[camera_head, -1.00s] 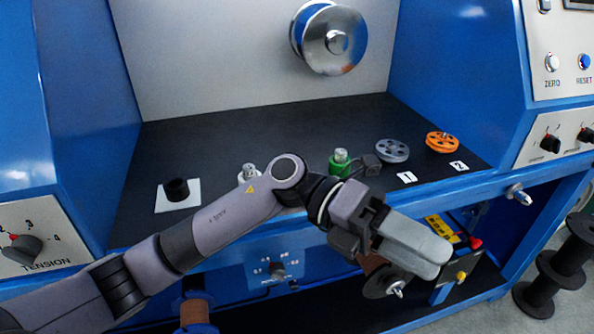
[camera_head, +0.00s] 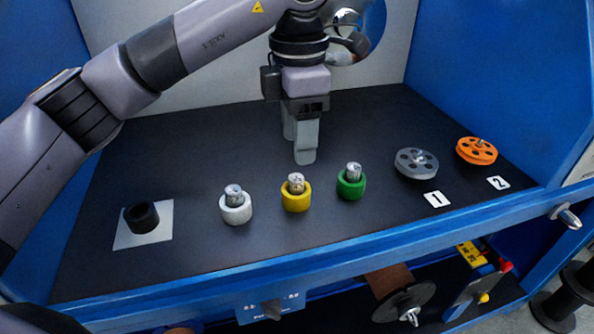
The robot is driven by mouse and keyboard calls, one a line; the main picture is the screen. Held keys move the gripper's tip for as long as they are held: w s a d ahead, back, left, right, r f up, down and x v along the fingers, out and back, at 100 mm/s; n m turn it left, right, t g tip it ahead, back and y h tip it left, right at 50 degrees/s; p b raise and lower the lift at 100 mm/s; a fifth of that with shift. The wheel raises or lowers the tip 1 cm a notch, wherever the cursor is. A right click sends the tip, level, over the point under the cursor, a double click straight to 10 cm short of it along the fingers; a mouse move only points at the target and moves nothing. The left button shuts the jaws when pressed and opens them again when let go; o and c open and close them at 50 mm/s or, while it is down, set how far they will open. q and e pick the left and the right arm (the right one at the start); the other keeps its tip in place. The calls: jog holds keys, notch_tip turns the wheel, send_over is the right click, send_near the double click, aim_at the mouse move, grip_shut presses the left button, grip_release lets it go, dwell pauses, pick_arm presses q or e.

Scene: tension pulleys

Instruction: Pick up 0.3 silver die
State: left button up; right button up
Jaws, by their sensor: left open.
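Three small silver dies stand upright in coloured round holders in a row on the dark bench: one die (camera_head: 233,194) in the white holder (camera_head: 236,211), one die (camera_head: 296,183) in the yellow holder (camera_head: 295,201), and one die (camera_head: 353,172) in the green holder (camera_head: 350,188). Marks on the dies are too small to read, so I cannot tell which is 0.3. My left gripper (camera_head: 305,160) points down, open and empty, just behind and above the yellow holder, apart from its die. Its fingers overlap in this view. My right gripper is out of view.
A black ring-shaped holder (camera_head: 142,217) stands on a white card (camera_head: 128,236) at the left. A grey pulley (camera_head: 416,162) and an orange pulley (camera_head: 477,150) lie at the right by number labels. The blue bench edge runs in front.

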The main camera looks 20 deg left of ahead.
aim_at(296, 177)
pick_arm(q)
jog(key=f, duration=0.7)
jog(key=shift+a, duration=0.2)
grip_shut()
